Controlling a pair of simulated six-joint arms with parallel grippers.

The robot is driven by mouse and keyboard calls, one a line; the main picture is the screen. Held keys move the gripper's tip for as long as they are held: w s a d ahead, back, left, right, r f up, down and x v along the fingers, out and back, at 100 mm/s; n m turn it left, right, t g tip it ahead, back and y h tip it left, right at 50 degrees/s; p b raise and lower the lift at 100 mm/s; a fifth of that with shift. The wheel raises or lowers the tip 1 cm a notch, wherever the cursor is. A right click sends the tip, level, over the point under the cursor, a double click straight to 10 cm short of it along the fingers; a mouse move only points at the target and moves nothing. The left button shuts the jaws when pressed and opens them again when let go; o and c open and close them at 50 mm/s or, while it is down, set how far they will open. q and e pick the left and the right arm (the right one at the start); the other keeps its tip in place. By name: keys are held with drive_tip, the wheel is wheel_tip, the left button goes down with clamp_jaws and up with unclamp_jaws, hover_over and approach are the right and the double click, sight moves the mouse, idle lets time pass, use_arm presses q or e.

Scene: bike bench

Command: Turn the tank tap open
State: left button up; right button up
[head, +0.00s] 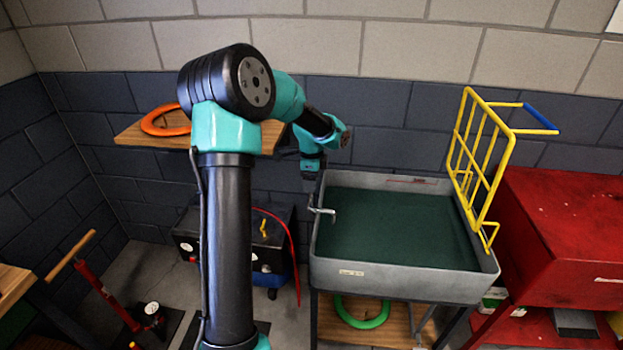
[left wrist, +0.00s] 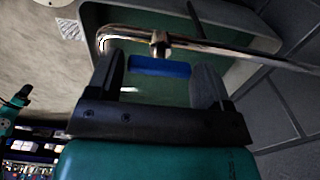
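The grey tank (head: 405,285) with a dark green inside stands right of centre in the head view. Its metal tap (head: 321,210) is at the left rim; the tap's pipe (left wrist: 225,47) crosses the top of the left wrist view. A blue lever (left wrist: 160,68), apparently the tap's, shows below the pipe's collar. My left gripper (head: 311,178) is above the tank's left rim, pointing down. In the left wrist view my left gripper (left wrist: 156,84) is open, fingers on either side of the lever, with gaps visible. Contact cannot be told. My right gripper is not seen.
A yellow wire rack (head: 481,160) with a blue handle stands at the tank's right rim. A red cabinet (head: 560,235) is further right. A wooden shelf (head: 140,137) with an orange ring (head: 160,122) is on the back wall. A green ring (head: 362,318) lies under the tank.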

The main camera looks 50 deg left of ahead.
use_arm(q)
drive_tip(key=c, duration=0.6)
drive_tip(key=shift+o, duration=0.2)
drive_tip(key=shift+n, duration=0.4)
drive_tip(key=n, duration=0.7)
drive_tip(key=shift+n, duration=0.4)
drive_tip(key=n, duration=0.3)
drive_tip(key=shift+n, duration=0.3)
drive_tip(key=n, duration=0.4)
